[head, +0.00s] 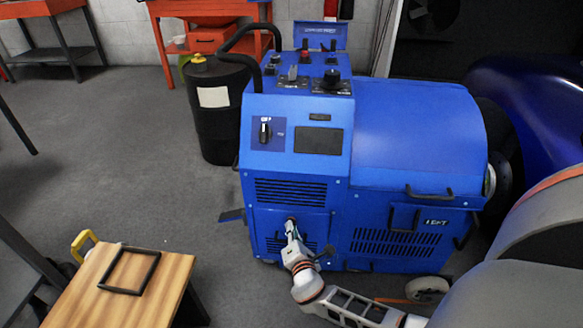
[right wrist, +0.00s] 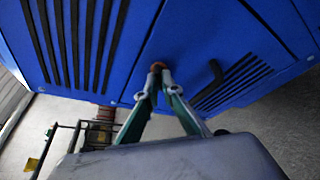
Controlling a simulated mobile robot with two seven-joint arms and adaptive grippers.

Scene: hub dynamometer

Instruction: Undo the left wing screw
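The blue dynamometer machine (head: 400,125) stands in the middle of the head view. On its lower front is a small vented panel. A small reddish-brown wing screw (right wrist: 158,66) shows at this panel's edge in the right wrist view, and as a small red spot in the head view (head: 291,218). My right gripper (head: 291,226) reaches up to it from below. In the right wrist view its two green-grey fingers (right wrist: 157,78) come together at the screw, closed around its base. The screw's wings are largely hidden by the fingertips. My left gripper is not in view.
A dark handle (right wrist: 213,75) sits beside the screw on the panel. A wooden table (head: 125,300) with a black frame (head: 130,269) stands at the lower left. A black drum (head: 218,110) stands behind the machine's left side.

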